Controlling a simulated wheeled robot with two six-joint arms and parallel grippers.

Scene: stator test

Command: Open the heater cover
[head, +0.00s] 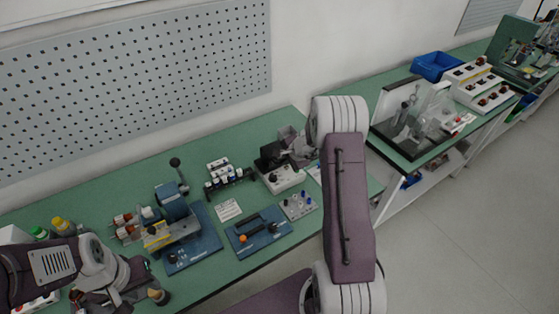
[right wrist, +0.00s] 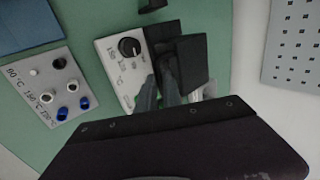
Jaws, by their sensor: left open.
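The heater (head: 285,179) is a white box with a dial and a black upper part, standing on the green bench. Its black cover (head: 268,158) shows in the head view, and the black part (right wrist: 189,60) also shows in the right wrist view, beside the dial face (right wrist: 125,60). I cannot tell how far the cover is open. My right gripper (head: 297,153) is at the heater's right side. Its fingers (right wrist: 160,88) reach the black part's edge; whether they grip it is unclear. My left gripper (head: 117,292) is open, low at the left, away from the heater.
A plate with blue and white pegs (head: 299,206) lies in front of the heater. A pegboard (head: 135,80) lines the wall.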

